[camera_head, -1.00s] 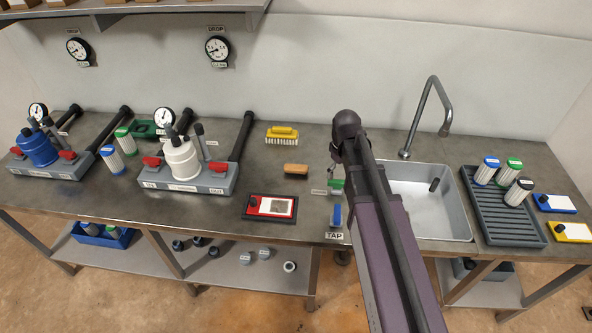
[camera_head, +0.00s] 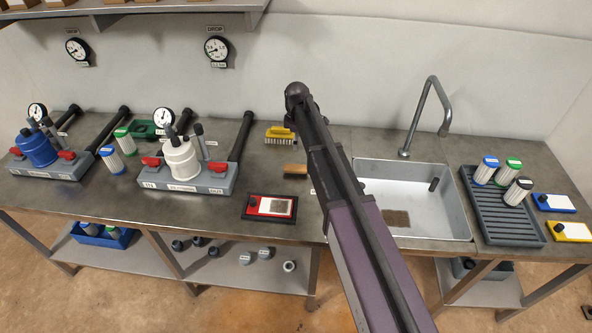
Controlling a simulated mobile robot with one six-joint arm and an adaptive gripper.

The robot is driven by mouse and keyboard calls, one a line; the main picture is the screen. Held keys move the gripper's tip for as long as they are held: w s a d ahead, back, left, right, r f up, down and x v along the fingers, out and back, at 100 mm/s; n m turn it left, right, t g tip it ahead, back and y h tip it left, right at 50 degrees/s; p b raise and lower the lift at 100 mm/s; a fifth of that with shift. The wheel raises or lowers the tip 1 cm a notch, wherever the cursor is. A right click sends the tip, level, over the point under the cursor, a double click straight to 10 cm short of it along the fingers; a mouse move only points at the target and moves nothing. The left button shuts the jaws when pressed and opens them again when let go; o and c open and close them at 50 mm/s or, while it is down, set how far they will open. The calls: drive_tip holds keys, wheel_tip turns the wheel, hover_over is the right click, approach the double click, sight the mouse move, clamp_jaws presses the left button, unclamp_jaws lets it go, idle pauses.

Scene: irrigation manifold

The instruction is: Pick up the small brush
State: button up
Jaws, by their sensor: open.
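A yellow brush (camera_head: 276,133) with pale bristles lies on the steel worktop near the back wall, left of my arm. My arm partly covers its right end. A small tan-brown block (camera_head: 294,169) lies just in front of it, also close to the arm's left edge; I cannot tell whether it has bristles. My arm rises from the bottom of the picture to a dark rounded joint above the back of the worktop. My gripper is not visible; the arm hides the space beneath that joint.
A red case with a white panel (camera_head: 270,208) lies near the front edge. Left stand two grey manifolds (camera_head: 217,182) with upright pipes. Right are the sink (camera_head: 455,212), its tall tap (camera_head: 441,100) and a ribbed tray (camera_head: 508,228) with filters.

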sight(297, 167)
drive_tip(key=shift+f, duration=0.1)
wheel_tip(297, 167, down, 8)
drive_tip(key=b, duration=0.8)
drive_tip(key=shift+f+b, duration=0.2)
drive_tip(key=shift+b, duration=0.1)
drive_tip(key=shift+f, duration=0.15)
drive_tip(key=shift+s+f+b, duration=0.1)
drive_tip(key=shift+f+b, duration=2.35)
drive_tip(key=shift+b, duration=0.15)
drive_tip(key=c, duration=1.3)
